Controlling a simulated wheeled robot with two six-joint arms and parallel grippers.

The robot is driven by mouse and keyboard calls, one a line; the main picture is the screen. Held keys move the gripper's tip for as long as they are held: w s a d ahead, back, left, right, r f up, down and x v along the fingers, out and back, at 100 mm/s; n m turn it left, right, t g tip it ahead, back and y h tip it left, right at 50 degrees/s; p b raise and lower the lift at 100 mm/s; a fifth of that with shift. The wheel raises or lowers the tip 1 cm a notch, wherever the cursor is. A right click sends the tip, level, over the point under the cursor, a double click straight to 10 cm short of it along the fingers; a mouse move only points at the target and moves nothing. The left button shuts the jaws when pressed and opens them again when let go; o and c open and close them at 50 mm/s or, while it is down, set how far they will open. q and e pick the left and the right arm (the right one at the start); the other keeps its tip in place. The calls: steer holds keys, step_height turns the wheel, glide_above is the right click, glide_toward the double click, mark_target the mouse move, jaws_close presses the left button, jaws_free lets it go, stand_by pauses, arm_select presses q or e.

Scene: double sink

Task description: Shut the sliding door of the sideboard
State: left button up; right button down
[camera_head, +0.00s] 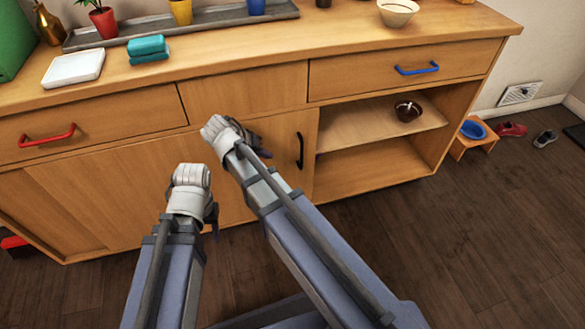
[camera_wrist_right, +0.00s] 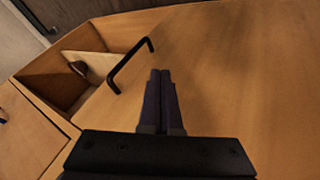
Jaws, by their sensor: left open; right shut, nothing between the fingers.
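The wooden sideboard (camera_head: 245,90) has a sliding door (camera_head: 285,180) with a black handle (camera_head: 299,150). To its right, an open compartment (camera_head: 375,150) shows a shelf with a brown bowl (camera_head: 407,111). My right gripper (camera_head: 262,150) is in front of the sideboard, left of the black handle; its fingertips are mostly hidden there. In the right wrist view its fingers (camera_wrist_right: 160,78) are shut and empty, beside the black handle (camera_wrist_right: 130,65) and apart from it. My left gripper (camera_head: 213,218) is open, lower and further left in front of the sideboard; its fingers are mostly hidden.
Drawers with a red handle (camera_head: 46,135) and a blue handle (camera_head: 417,69) are above and look shut. A white dish (camera_head: 73,69), teal cloths (camera_head: 148,48) and a tray of pots (camera_head: 215,16) stand on top. A small stool (camera_head: 474,140) is at the right.

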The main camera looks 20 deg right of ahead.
steer(key=b, duration=0.8)
glide_toward(292, 160)
steer(key=f, duration=0.1)
steer(key=s+f, duration=0.1)
steer(key=f, duration=0.1)
steer(key=shift+a+f, duration=0.1)
steer(key=shift+s+d, duration=0.25)
steer(key=shift+d, duration=0.75)
steer(key=shift+s+d, duration=0.25)
steer(key=shift+d, duration=0.75)
steer(key=s+d, duration=0.2)
steer(key=d, duration=3)
steer(key=s+d, duration=0.3)
steer(key=d, duration=3)
steer(key=shift+r, duration=0.3)
